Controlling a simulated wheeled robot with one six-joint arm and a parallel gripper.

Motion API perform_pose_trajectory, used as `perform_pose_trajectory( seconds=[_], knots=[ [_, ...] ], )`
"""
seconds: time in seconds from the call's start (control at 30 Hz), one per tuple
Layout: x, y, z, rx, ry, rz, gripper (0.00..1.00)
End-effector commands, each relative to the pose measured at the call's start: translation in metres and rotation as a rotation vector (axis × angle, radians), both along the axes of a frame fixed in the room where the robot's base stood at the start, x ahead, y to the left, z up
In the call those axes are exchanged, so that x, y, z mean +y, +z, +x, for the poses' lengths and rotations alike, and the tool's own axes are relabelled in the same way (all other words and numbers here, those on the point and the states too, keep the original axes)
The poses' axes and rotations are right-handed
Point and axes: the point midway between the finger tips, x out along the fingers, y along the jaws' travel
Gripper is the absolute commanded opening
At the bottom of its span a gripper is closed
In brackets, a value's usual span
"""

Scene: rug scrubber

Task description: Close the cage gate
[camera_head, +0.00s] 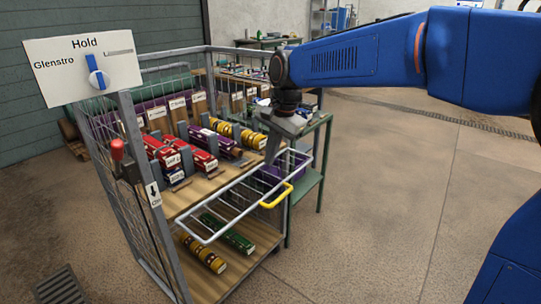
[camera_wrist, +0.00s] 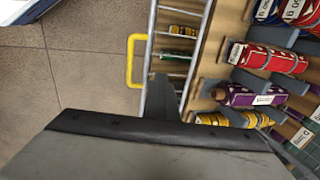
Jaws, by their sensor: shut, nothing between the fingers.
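The cage (camera_head: 117,170) is a grey wire-mesh frame around wooden shelves. Its gate (camera_head: 234,225), a light tubular frame with cross bars, juts out from the open front, lying nearly flat. A yellow handle (camera_head: 276,197) is on its outer rail. In the wrist view the gate rails (camera_wrist: 150,55) run up the picture, with the yellow handle (camera_wrist: 131,62) to their left. My gripper (camera_head: 272,150) is shut and empty, pointing down near the gate's far right end. The fingers (camera_wrist: 163,92) overlap the rails in the wrist view; contact cannot be told.
Red, purple and yellow rolls (camera_head: 163,151) lie on the upper shelf, green and yellow ones below. A red-knobbed lever (camera_head: 117,150) and a "Hold" sign with a blue switch (camera_head: 97,78) are at the left. A green table (camera_head: 308,180) stands behind. Floor at right is clear.

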Motion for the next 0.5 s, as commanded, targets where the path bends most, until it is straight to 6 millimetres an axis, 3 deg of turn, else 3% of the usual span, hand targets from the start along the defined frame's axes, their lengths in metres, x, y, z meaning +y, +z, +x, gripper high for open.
perform_pose_trajectory(
  seconds=[0.17, 0.3, 0.5],
  knots=[
    [0.0000, 0.0000, 0.0000, 0.000, 0.000, 0.000, 0.01],
    [0.0000, 0.0000, 0.0000, 0.000, 0.000, 0.000, 0.29],
    [0.0000, 0.0000, 0.0000, 0.000, 0.000, 0.000, 0.29]
  ],
)
